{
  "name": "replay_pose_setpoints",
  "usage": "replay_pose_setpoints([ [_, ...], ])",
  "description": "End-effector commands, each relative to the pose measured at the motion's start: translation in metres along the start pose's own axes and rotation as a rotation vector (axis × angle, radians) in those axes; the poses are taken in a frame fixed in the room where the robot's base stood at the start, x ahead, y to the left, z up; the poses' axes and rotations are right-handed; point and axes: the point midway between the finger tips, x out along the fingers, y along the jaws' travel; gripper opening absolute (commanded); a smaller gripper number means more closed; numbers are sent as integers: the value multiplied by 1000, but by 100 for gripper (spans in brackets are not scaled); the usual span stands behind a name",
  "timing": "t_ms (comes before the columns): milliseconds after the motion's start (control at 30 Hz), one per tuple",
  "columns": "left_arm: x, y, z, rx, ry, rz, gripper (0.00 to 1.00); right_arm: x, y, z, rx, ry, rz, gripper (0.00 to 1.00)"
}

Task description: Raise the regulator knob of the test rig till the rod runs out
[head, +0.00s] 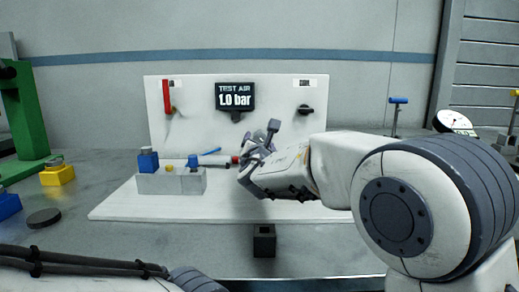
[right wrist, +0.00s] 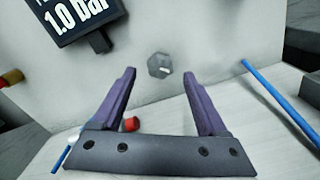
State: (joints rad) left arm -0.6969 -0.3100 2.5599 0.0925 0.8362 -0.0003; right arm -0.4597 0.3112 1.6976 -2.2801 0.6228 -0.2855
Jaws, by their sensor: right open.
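The test rig's white panel (head: 190,130) stands upright with a dark display reading "TEST AIR 1.0 bar" (head: 235,97). A grey faceted knob (right wrist: 159,65) sits on the panel below and right of the display; it also shows in the head view (head: 273,125). My right gripper (head: 256,152) is in front of the panel just below this knob. In the right wrist view its fingers (right wrist: 158,85) are open and empty, with the knob beyond and between the tips, apparently not touched. A rod cannot be clearly made out. My left gripper is not in view.
A red lever (head: 166,97) and a black knob (head: 305,109) are on the panel. A grey block (head: 172,183) with blue and yellow parts stands on the white base, a red-ended piece (head: 235,159) beside my gripper. A black square holder (head: 264,241) stands in front.

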Motion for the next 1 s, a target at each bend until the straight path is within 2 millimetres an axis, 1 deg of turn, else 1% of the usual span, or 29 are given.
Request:
replay_pose_setpoints([
  [33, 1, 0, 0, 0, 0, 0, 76, -12, 1, 0, 1, 0, 2, 76],
  [200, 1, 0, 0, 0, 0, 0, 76, -46, 1, 0, 1, 1, 3, 76],
  [300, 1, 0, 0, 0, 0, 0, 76, -62, 0, 0, 1, 0, 1, 76],
  [400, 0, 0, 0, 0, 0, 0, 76, -72, 0, 0, 0, 1, 1, 76],
  [567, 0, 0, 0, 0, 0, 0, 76, -79, -1, 0, 0, 0, -1, 76],
  [1000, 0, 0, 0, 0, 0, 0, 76, -78, -1, 0, 0, 0, -1, 76],
])
